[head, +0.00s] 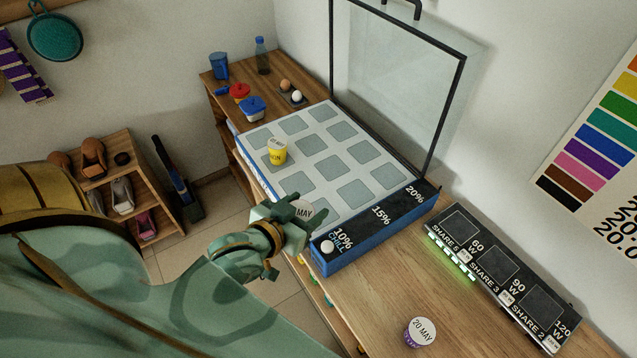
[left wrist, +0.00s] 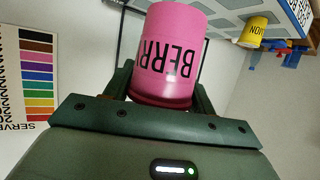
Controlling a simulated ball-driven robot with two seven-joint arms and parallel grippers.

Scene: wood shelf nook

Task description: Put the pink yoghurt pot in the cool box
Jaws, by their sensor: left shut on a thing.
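The pink yoghurt pot (left wrist: 170,55) fills the middle of the left wrist view, with black "BERR" lettering on its side. My left gripper (head: 297,219) is shut on it. In the head view only its white lid marked "MAY" (head: 304,210) shows; the gripper hides the rest. The cool box (head: 324,168) is blue with a pale top of grey square places, and its clear lid (head: 395,75) stands open. The gripper and pot appear over the box's near left corner; their height above it is unclear. My right gripper is not in view.
A yellow pot (head: 278,152) stands on a left place of the cool box; the other visible places look empty. A purple pot with a "20 MAY" lid (head: 420,332) stands on the wooden counter in front. A black panel (head: 500,275) lies at right.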

